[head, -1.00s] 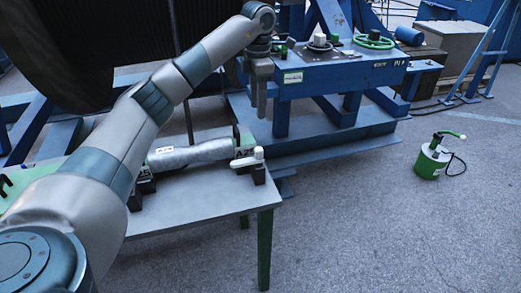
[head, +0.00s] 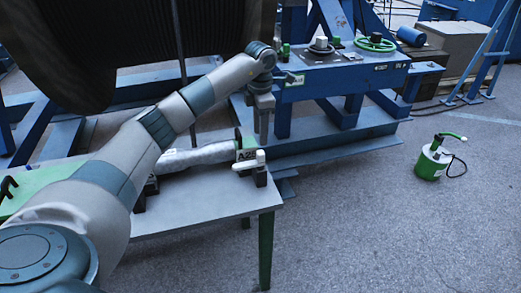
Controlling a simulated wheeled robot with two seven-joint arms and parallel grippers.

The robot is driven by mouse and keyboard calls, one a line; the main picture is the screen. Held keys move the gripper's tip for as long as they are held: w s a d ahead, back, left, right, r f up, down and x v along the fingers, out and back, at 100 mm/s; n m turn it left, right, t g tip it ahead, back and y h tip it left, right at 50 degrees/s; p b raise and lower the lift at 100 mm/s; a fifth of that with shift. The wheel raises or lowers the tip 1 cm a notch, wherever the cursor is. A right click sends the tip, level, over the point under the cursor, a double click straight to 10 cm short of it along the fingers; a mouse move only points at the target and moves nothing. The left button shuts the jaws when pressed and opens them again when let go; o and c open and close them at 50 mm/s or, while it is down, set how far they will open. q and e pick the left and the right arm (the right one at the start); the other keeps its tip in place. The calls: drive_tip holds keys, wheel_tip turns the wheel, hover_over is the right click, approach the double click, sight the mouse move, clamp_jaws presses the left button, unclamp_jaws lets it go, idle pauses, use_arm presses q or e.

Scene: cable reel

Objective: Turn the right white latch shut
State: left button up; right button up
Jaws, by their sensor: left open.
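The right white latch (head: 249,162) sits on a dark block at the right end of the table, beside a holder marked with an A label. Its white handle points sideways along the front of the block. A wrapped silver cylinder (head: 205,157) lies in the holders, partly hidden behind my left arm. My left gripper (head: 260,132) is open, points down, and hangs above and slightly beyond the latch, apart from it in the picture. The left white latch is hidden behind my arm. My right gripper is not in view.
The grey table (head: 215,201) has a bare front area. A blue machine frame (head: 340,80) with a green handwheel (head: 375,44) stands behind the gripper. A large dark reel (head: 140,45) is at the back left. A green pump can (head: 433,160) stands on open floor.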

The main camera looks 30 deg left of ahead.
sight(260, 152)
use_arm(q)
wheel_tip(260, 152, down, 9)
drive_tip(key=shift+f+p, duration=0.1)
drive_tip(key=shift+p, duration=1.15)
drive_tip(key=shift+c, duration=0.3)
clamp_jaws()
